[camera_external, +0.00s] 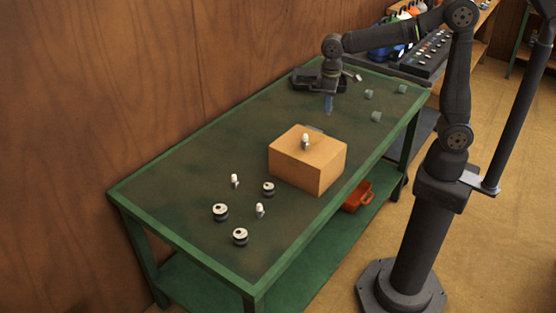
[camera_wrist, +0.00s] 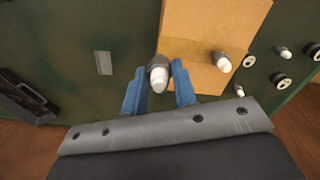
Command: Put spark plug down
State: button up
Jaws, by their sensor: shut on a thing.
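My gripper (camera_external: 328,104) is over the far part of the green table, behind the cardboard box. In the wrist view, its blue fingers (camera_wrist: 158,88) are shut on a spark plug (camera_wrist: 158,75) with a white tip and a grey body. The held plug is too small to make out in the external view. A second spark plug (camera_external: 305,142) stands on top of the box; it also shows in the wrist view (camera_wrist: 221,61). Two more spark plugs, one farther back (camera_external: 235,180) and one nearer (camera_external: 259,210), stand on the table left of the box.
The cardboard box (camera_external: 310,172) stands mid-table. Several black-and-white round parts (camera_external: 220,212) are at the left. A black tray (camera_external: 303,80) lies near my gripper, and small green cups (camera_external: 376,116) stand to its right. A flat grey piece (camera_wrist: 104,62) lies on the table (camera_external: 215,155).

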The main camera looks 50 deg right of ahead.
jog(key=a+f, duration=0.1)
jog(key=a, duration=0.1)
jog(key=a+f, duration=0.2)
jog(key=a, duration=0.1)
jog(key=a+f, duration=0.1)
jog(key=a, duration=0.1)
jog(key=shift+a+f, duration=0.15)
jog(key=shift+f, duration=0.05)
jog(key=shift+a+f, duration=0.1)
jog(key=shift+f, duration=1.95)
jog(key=shift+f, duration=0.15)
jog(key=o, duration=1)
notch_tip(320, 180, up, 12)
jog(key=shift+r, duration=0.2)
